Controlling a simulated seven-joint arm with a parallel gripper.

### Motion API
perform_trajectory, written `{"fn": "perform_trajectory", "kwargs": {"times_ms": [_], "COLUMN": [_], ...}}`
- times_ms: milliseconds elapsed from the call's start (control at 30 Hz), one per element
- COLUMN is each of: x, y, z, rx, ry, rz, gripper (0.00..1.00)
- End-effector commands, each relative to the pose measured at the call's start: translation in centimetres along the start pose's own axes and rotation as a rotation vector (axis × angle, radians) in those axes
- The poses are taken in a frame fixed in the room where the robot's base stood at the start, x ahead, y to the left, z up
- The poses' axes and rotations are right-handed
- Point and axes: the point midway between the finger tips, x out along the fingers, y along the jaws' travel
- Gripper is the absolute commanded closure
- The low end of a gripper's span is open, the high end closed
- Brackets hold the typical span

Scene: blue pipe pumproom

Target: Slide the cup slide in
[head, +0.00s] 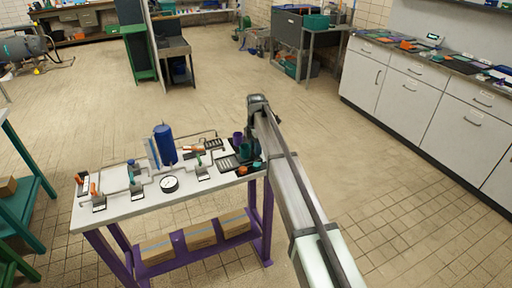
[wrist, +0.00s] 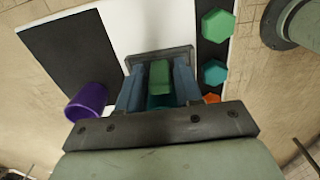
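My gripper (wrist: 158,85) points down at the right end of the white table, with its two blue-grey fingers on either side of a green block (wrist: 160,73). A teal part, possibly a cup, shows under the block between the fingers. The gap at the fingers is very small, and I cannot tell whether they press on the block. A grey frame (wrist: 160,52) lies just beyond the fingertips. A purple cup (wrist: 88,100) stands left of the fingers on a dark plate (wrist: 75,50); the head view also shows this purple cup (head: 238,138). I cannot pick out the cup slide with certainty.
Green hexagonal pieces (wrist: 214,72) and an orange one (wrist: 212,98) sit on a black strip to the right. The white table (head: 140,202) also bears a blue tank (head: 165,145), a gauge (head: 169,183) and pipes. Boxes (head: 200,234) lie on its purple lower shelf. Open floor surrounds it.

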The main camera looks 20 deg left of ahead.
Motion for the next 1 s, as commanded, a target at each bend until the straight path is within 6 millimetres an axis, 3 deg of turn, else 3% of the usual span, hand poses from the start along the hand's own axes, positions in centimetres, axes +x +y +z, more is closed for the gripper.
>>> {"fn": "perform_trajectory", "kwargs": {"times_ms": [367, 767, 867, 1000], "x": [0.0, 0.0, 0.0, 0.0], "y": [0.0, 0.0, 0.0, 0.0], "z": [0.0, -0.1, -0.8, -3.1], "rx": [0.0, 0.0, -0.002, -0.003], "ry": [0.0, 0.0, 0.0, 0.0], "rz": [0.0, 0.0, 0.0, 0.0], "gripper": [1.0, 1.0, 1.0, 1.0]}}
